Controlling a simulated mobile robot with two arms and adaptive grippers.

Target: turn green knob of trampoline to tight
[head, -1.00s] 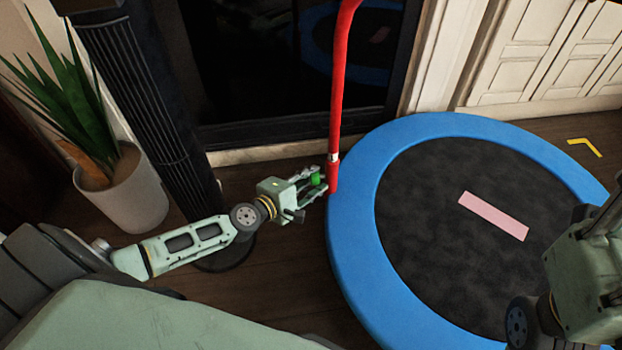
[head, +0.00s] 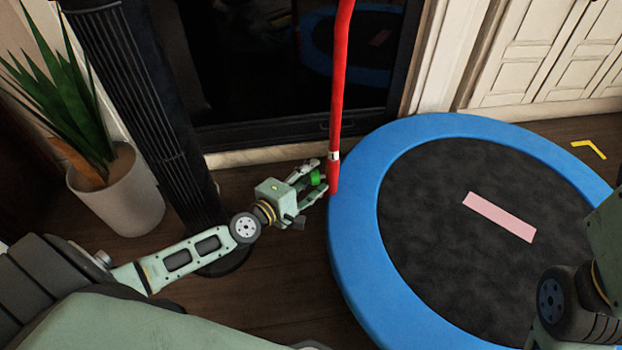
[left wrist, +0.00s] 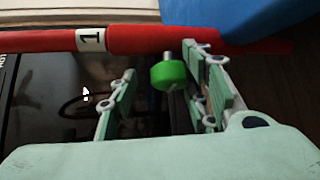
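The trampoline (head: 353,232) has a blue rim, a dark mat and a red upright pole (head: 340,90) at its left edge. The green knob (head: 315,178) sits low on the pole; in the left wrist view the knob (left wrist: 168,76) joins the red pole by a short metal stem. My left gripper (head: 312,180) is open around the knob. In the left wrist view the knob lies between the fingers, close to the right finger and with a clear gap to the left one. My right arm is at the right edge; its fingers are out of view.
A black tower fan (head: 150,110) and a potted plant (head: 122,195) stand at the left. A dark glass panel (head: 270,60) is behind the pole. A pink strip (head: 499,217) lies on the mat. White cabinets (head: 535,55) line the back right.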

